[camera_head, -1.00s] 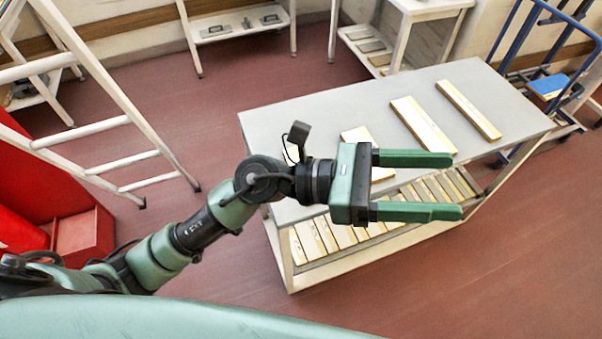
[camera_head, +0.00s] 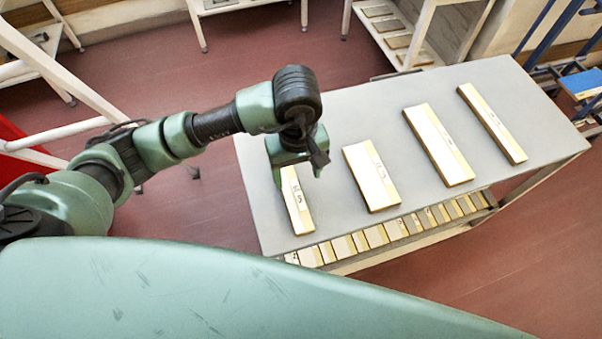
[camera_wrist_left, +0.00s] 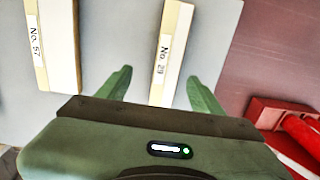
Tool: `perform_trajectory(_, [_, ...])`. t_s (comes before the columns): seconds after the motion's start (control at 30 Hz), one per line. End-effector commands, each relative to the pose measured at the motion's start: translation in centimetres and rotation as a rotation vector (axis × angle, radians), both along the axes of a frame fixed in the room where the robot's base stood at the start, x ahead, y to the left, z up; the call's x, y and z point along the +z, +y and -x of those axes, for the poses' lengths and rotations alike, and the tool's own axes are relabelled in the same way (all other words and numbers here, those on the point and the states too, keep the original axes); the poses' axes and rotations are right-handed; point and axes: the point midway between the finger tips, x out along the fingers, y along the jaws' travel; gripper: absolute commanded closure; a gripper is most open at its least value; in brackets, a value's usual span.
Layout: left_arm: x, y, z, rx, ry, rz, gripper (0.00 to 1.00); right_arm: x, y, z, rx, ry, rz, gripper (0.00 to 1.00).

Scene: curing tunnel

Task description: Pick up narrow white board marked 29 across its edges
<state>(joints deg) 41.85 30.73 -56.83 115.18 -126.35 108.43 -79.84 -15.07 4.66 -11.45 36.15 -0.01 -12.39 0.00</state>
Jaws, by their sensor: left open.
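The narrow white board marked No. 29 (camera_head: 297,208) lies flat at the left end of the grey table top, with yellowish edges. Its far part is hidden under my left gripper (camera_head: 296,160), which points down over it. In the left wrist view the board (camera_wrist_left: 172,45) runs between the two spread fingers of my left gripper (camera_wrist_left: 156,80), with its label facing up. The fingers are open, one on each long side, with gaps to the board. How high the fingertips are above the table I cannot tell. My right gripper is not in view.
The grey table (camera_head: 330,125) also bears a wider board marked No. 57 (camera_wrist_left: 40,45) and two more boards (camera_head: 438,145) (camera_head: 492,123) to the right. Several boards (camera_head: 375,236) lie on its lower shelf. A white ladder (camera_head: 60,65) stands at left.

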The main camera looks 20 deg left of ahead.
Motion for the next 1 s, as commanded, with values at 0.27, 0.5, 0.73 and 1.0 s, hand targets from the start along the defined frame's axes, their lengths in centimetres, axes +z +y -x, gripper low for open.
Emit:
perform_trajectory(0.27, [-2.8,0.2,0.2,0.002,0.008,0.001,0.34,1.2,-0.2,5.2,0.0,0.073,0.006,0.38])
perform_trajectory(0.5, [-6.3,0.7,0.0,0.002,0.006,0.003,0.34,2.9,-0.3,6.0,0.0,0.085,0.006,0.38])
perform_trajectory(0.73, [-7.5,0.7,-0.1,-0.001,0.002,0.003,0.34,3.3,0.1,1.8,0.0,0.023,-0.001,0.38])
perform_trajectory(1.0, [-7.5,0.7,-0.1,0.0,0.002,0.003,0.75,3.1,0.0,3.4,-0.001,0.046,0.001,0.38])
